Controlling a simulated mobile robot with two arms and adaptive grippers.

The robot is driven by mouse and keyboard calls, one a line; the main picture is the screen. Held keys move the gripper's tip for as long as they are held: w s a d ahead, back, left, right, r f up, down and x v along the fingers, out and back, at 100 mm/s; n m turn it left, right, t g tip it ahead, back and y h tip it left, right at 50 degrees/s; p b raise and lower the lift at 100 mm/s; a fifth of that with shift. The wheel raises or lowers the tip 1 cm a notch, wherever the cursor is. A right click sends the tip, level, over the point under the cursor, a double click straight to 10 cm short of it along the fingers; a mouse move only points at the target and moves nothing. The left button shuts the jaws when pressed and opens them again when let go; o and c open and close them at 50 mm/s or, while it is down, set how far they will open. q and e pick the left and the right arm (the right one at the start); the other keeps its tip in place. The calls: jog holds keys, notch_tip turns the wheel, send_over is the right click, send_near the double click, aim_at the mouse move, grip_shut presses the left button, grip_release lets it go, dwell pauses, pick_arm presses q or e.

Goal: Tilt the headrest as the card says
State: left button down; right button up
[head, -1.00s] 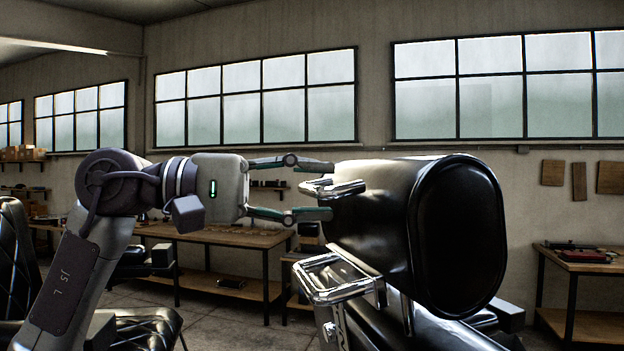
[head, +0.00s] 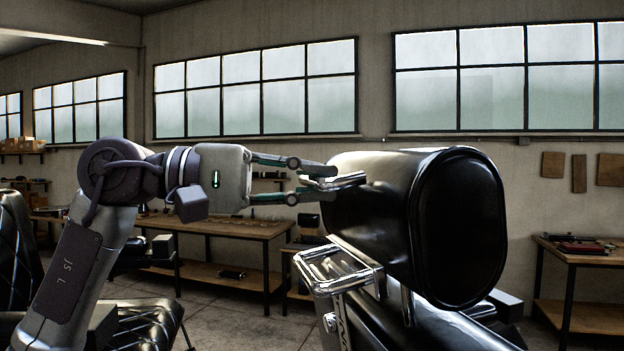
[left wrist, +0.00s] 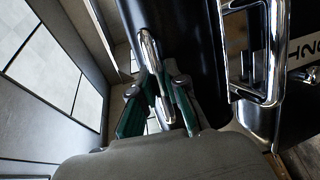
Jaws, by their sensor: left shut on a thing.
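The black padded headrest (head: 460,230) fills the right of the head view, its rounded end facing me. A chrome handle (head: 345,181) sticks out from its left side. My left gripper (head: 318,182) comes in from the left and is shut on this handle. In the left wrist view, the gripper's green fingers (left wrist: 157,105) stand on both sides of the handle's chrome bar (left wrist: 149,55), with the black headrest behind. My right gripper is not in view. No card is in view.
A chrome frame (head: 338,270) sits below the headrest; it also shows in the left wrist view (left wrist: 276,55), beside partly cut-off lettering (left wrist: 304,58). A wooden bench (head: 225,228) stands behind, another table (head: 570,258) at right. A black quilted chair (head: 145,325) is at lower left.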

pick_arm(q)
jog(key=r+p, duration=0.1)
jog(key=r+y+p, duration=0.1)
jog(key=p, duration=0.1)
jog(key=shift+d+r, duration=0.2)
jog(key=shift+d, duration=0.1)
jog(key=shift+w+d+r, duration=0.15)
jog(key=shift+d, duration=0.1)
jog(key=c, duration=1.2)
grip_release()
